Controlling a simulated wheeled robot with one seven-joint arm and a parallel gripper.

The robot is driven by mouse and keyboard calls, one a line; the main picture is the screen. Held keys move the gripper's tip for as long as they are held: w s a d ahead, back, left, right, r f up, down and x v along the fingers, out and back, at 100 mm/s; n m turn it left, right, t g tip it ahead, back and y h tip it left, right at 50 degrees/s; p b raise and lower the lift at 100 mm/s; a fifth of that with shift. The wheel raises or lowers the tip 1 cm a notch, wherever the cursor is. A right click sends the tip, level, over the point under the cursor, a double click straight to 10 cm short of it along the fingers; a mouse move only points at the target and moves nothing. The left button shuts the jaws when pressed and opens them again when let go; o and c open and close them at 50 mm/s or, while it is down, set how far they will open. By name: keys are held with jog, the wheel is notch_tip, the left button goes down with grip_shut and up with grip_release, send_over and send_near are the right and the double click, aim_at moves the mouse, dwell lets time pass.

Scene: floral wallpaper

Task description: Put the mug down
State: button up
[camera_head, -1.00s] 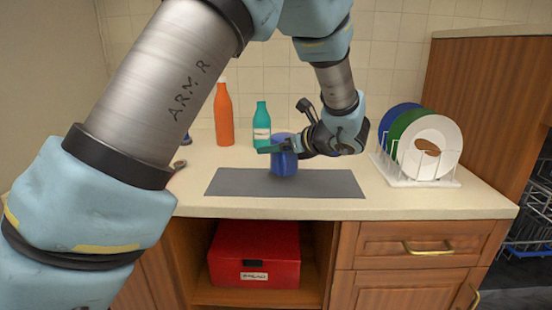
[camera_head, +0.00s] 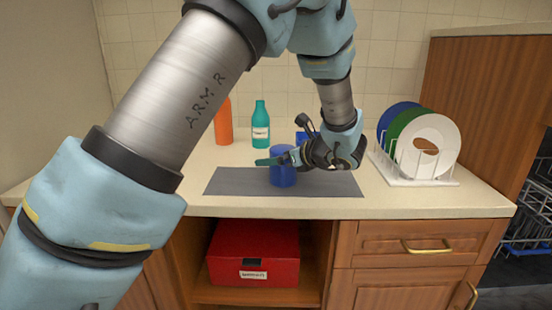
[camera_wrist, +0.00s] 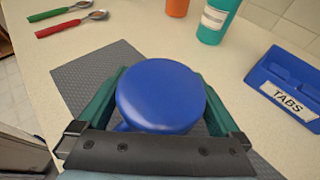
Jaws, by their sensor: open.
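In the wrist view the mug (camera_wrist: 160,93) shows a smooth, closed round blue face with no opening visible. A bit of blue at its lower left may be the handle. My gripper (camera_head: 277,160) is at the mug's upper part, coming from the right. In the wrist view my gripper (camera_wrist: 163,82) is open, with one green finger on each side of the mug and narrow gaps between. The black palm hides the near part of the mat.
An orange bottle (camera_head: 223,123) and a teal bottle (camera_head: 260,126) stand behind. A blue box marked TABS (camera_wrist: 285,92) is to the right. Two spoons (camera_wrist: 72,22) lie at left. A plate rack (camera_head: 415,178) stands right. The mat's left part is clear.

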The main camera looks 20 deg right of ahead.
jog(key=b+v, duration=0.1)
jog(key=v, duration=1.1)
jog(key=shift+r+b, duration=0.15)
jog(key=shift+b, duration=0.2)
